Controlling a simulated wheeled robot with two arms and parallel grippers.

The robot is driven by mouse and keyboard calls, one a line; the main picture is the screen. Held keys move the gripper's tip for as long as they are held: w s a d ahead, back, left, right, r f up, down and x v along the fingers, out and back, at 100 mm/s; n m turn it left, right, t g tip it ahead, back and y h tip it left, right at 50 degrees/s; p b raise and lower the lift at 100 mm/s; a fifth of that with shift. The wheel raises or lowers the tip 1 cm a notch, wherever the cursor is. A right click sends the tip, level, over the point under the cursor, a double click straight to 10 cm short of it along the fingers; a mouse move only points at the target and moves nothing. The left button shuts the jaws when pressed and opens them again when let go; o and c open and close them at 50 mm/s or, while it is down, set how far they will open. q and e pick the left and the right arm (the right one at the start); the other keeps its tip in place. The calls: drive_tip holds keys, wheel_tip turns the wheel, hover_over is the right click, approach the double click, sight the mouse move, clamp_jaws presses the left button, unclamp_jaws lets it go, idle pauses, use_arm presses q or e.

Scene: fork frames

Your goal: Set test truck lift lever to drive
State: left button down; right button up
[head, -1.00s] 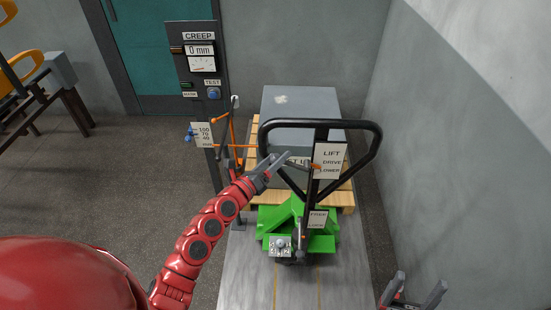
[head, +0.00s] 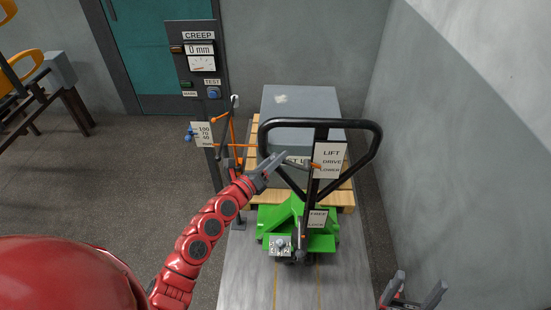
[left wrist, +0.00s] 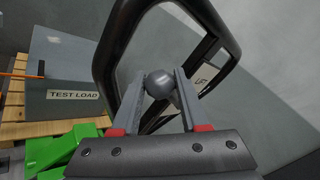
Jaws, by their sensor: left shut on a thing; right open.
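The green pallet truck (head: 290,222) has a black loop handle (head: 374,134). A white label plate (head: 330,160) on the handle's post reads LIFT, DRIVE, LOWER from top to bottom. The lift lever (head: 299,163) sticks out left of the post, and its orange pointer (head: 316,166) sits beside the lower part of the label, near DRIVE; its exact line is too small to tell. My left gripper (head: 277,162) is shut on the lever's round grey knob (left wrist: 160,83), which shows between the fingers (left wrist: 160,95). My right gripper (head: 416,292) is open and empty at the bottom right.
A grey TEST LOAD block (head: 300,103) stands on a wooden pallet (head: 344,198) behind the handle. A dark CREEP gauge post (head: 200,75) stands at the left. The grey wall (head: 450,150) closes off the right side.

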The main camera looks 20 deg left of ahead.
idle(0.7)
use_arm(q)
drive_tip(key=f+n+t+b, duration=0.1)
drive_tip(key=f+n+b, duration=0.1)
drive_tip(key=b, duration=0.4)
drive_tip(key=a+f+n+t+b, duration=0.1)
drive_tip(key=f+n+b, duration=0.1)
drive_tip(key=b, duration=0.5)
drive_tip(key=shift+s+f+n+t, duration=0.15)
drive_tip(key=shift+f+n+t, duration=0.15)
drive_tip(key=shift+t, duration=0.1)
drive_tip(key=shift+c, duration=2.1)
unclamp_jaws()
drive_tip(key=shift+r, duration=0.1)
